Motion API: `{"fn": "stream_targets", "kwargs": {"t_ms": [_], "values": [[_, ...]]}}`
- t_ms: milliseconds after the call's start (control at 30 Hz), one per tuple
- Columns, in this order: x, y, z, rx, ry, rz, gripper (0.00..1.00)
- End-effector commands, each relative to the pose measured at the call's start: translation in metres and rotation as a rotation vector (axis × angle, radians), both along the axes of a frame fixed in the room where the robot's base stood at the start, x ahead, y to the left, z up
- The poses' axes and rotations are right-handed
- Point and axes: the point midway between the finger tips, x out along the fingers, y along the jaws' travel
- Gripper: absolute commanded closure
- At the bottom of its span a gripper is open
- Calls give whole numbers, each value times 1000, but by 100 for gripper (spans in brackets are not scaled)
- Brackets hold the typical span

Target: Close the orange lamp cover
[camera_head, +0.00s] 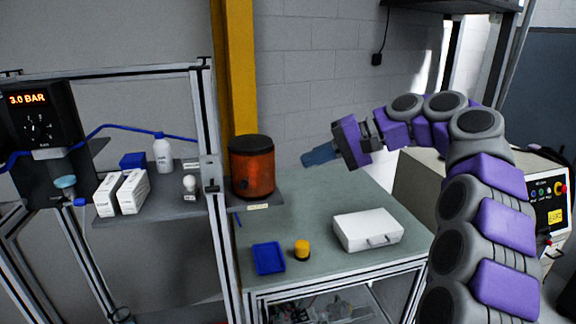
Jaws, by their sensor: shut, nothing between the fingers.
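The orange lamp cover (253,173) is an upright, dark orange cylinder with a black top. It stands on a grey ledge at the back left of the table. I cannot tell whether it is fully closed. My gripper (308,160) is shut and empty, its blue-grey fingers pointing left toward the cover. It is to the right of the cover, with a visible gap between them in the picture. My purple and grey arm comes in from the right.
A blue tray (268,258), a small yellow and black knob-like piece (302,250) and a white case (367,231) are on the green-grey table (330,200). The left shelf (160,211) holds white boxes (122,193), a bottle (163,154) and a bulb (190,183). A yellow post (240,65) rises behind.

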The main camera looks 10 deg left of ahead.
Motion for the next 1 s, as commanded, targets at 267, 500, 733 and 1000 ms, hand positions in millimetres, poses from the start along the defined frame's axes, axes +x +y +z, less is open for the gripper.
{"fn": "stream_targets", "kwargs": {"t_ms": [267, 500, 733, 1000], "values": [[-2, 37, -20, -2, 6, 4, 100], [-2, 77, -38, -1, 2, 1, 100], [-2, 107, -53, 0, 1, 0, 100], [-3, 118, -60, 0, 0, 0, 100]]}}
